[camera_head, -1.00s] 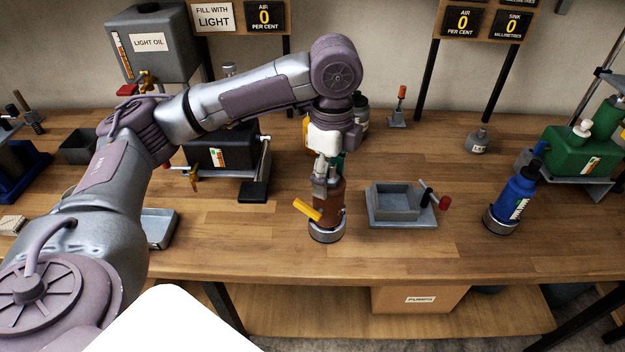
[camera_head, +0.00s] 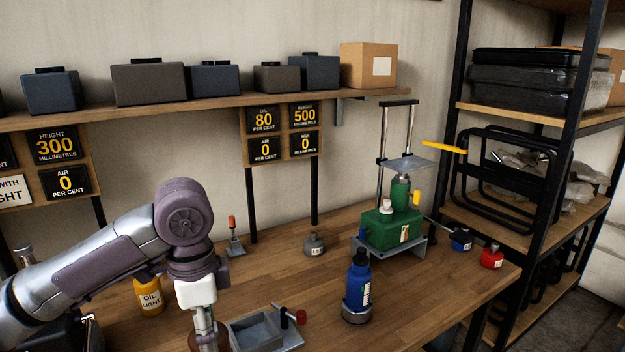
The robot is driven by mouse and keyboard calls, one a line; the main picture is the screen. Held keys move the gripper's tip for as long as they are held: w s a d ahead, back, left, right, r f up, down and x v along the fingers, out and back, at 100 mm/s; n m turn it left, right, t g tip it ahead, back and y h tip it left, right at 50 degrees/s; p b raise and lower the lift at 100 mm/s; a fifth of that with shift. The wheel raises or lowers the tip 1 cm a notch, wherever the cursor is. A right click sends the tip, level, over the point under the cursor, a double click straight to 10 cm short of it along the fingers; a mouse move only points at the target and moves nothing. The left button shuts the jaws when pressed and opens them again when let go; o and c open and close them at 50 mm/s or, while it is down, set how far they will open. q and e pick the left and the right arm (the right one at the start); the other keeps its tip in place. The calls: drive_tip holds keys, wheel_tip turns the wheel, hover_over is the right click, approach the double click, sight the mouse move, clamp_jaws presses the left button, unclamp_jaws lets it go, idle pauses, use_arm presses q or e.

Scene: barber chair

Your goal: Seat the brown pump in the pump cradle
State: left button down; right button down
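My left gripper (camera_head: 205,326) is at the bottom left of the head view, pointing down. A sliver of the brown pump (camera_head: 222,342) shows beside and below it at the bottom edge; the rest is cut off. Whether the fingers are closed on the pump cannot be seen. To its right is a grey square fixture (camera_head: 243,323) with a raised empty frame and a red-knobbed clamp (camera_head: 300,316); it looks like the pump cradle. My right gripper is out of view.
A blue bottle (camera_head: 358,280) stands in a round holder right of the fixture. A green tank (camera_head: 391,229) is on a stand behind it. A yellow oil can (camera_head: 149,296), a small grey bottle (camera_head: 314,245) and a red can (camera_head: 491,256) stand around. Bare wood lies between them.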

use_arm(q)
drive_tip(key=s+f+n, duration=0.1)
drive_tip(key=f+n, duration=0.1)
drive_tip(key=n, duration=0.2)
drive_tip(key=s+a+f+n, duration=0.1)
drive_tip(key=s+n, duration=0.1)
drive_tip(key=n, duration=0.2)
drive_tip(key=s+f+n, duration=0.2)
drive_tip(key=n, duration=0.1)
drive_tip(key=shift+s+a+f+n, duration=0.2)
drive_tip(key=shift+f+n, duration=0.1)
drive_tip(key=shift+n, duration=0.1)
drive_tip(key=shift+s+f+n, duration=0.4)
drive_tip(key=shift+n, duration=0.5)
drive_tip(key=shift+w+a+r, duration=0.1)
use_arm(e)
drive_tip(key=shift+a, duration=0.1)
